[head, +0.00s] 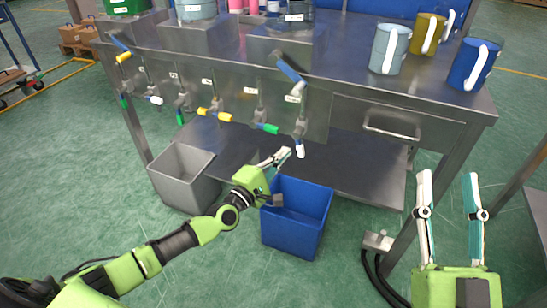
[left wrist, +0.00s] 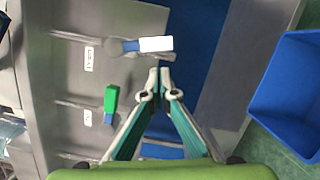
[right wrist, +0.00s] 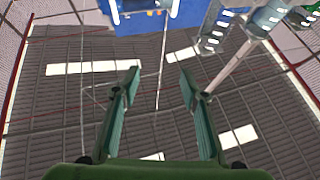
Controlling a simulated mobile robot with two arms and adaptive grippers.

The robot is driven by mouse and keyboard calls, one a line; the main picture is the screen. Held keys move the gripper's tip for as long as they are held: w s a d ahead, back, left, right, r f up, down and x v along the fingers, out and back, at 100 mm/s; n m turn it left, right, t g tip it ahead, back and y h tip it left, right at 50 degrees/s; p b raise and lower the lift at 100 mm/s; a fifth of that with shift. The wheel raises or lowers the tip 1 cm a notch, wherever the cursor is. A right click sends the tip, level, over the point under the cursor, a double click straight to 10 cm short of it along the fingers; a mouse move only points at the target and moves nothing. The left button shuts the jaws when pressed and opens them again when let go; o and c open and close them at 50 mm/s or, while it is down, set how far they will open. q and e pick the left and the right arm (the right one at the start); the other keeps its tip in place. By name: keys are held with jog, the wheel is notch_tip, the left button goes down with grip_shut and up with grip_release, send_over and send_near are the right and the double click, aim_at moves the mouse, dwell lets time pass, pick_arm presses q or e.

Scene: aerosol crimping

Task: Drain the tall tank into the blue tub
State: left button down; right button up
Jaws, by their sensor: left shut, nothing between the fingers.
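The blue tub (head: 297,215) stands on the floor below the bench's right-hand valves; its edge also shows in the left wrist view (left wrist: 285,92). Tank bases, including a dark one (head: 299,12), show at the top of the head view; their heights are cut off, so I cannot tell which is tall. A white-tipped valve handle (head: 300,148) hangs above the tub; a white handle shows sideways in the left wrist view (left wrist: 155,44). My left gripper (head: 284,155) is shut and empty, just left of and below that handle. My right gripper (head: 448,174) is open and empty, pointing up.
A grey bin (head: 180,176) stands left of the tub. Green (head: 265,128) and yellow (head: 214,114) valve handles line the bench front. Grey (head: 388,50), olive (head: 428,34) and blue (head: 473,64) mugs stand on the bench. A grey pedal-like block (head: 378,241) with cables is on the floor.

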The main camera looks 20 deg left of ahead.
pick_arm(q)
jog(key=shift+d+r+p, duration=0.2)
jog(key=shift+d+p, duration=0.1)
jog(key=shift+d, duration=0.6)
pick_arm(e)
jog(key=shift+w+f+g+h, duration=0.15)
jog(key=shift+w+f+g, duration=0.2)
jog(key=shift+f, duration=0.35)
jog(key=shift+w+f+g+h, duration=0.2)
jog(key=shift+w+f+g, duration=0.15)
jog(key=shift+f, duration=0.35)
jog(key=shift+w+f+g+h, duration=0.15)
jog(key=shift+w+f+g, duration=0.2)
jog(key=shift+f, duration=0.35)
jog(key=shift+s, duration=0.15)
